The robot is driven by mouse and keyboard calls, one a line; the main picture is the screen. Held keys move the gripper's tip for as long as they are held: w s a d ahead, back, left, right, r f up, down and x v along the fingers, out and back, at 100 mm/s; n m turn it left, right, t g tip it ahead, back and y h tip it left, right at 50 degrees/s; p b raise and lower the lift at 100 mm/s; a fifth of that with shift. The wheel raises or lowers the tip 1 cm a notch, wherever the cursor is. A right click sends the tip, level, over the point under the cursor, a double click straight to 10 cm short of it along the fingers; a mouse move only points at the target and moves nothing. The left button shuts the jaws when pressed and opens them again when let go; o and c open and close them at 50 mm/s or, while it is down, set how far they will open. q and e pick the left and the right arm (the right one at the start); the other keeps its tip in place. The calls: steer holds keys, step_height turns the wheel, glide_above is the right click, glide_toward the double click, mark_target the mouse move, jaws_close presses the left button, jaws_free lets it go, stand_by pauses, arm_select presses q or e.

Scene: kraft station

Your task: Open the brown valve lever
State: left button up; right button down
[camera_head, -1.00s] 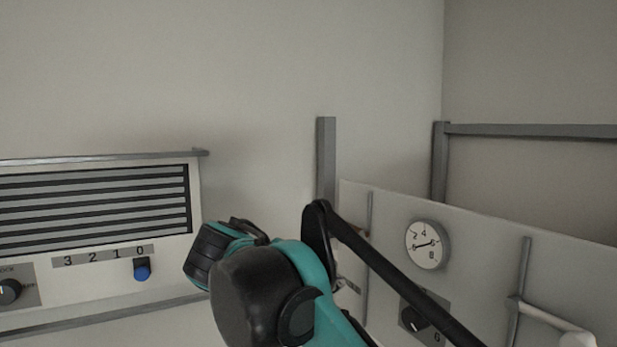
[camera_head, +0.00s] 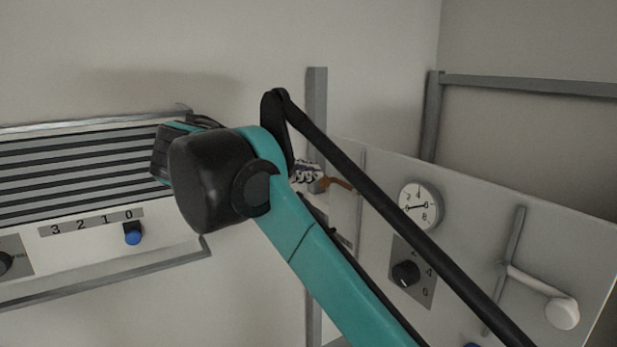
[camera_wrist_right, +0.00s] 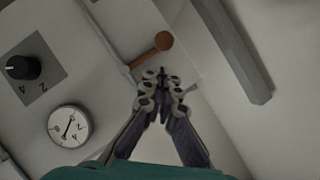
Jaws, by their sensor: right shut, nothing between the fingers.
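The brown valve lever (camera_head: 338,183) shows in the head view as a short brown piece just right of my gripper, partly hidden by my arm. In the right wrist view the lever (camera_wrist_right: 149,53) is an orange-brown handle with a round end, joined to a grey pipe on the panel. My right gripper (camera_wrist_right: 161,84) is shut and empty, its fingertips pointing toward the lever and a little below it in that picture. No clear contact shows. In the head view my right gripper (camera_head: 307,173) is small and partly behind my arm. My left gripper is not in view.
The white panel (camera_head: 470,215) carries a round gauge (camera_head: 419,206), a black dial (camera_head: 405,273) and a white-knobbed lever (camera_head: 561,312). A grey post (camera_head: 317,88) stands behind my gripper. At left is a vented unit with a blue knob (camera_head: 132,236).

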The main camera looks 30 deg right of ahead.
steer(key=b+x, duration=0.2)
steer(key=x, duration=0.4)
steer(key=shift+w+d+f, duration=0.1)
steer(key=shift+d+f, duration=0.1)
steer(key=shift+d, duration=0.15)
steer(key=shift+w+d, duration=0.1)
steer(key=shift+d, duration=0.1)
steer(key=shift+d, duration=0.1)
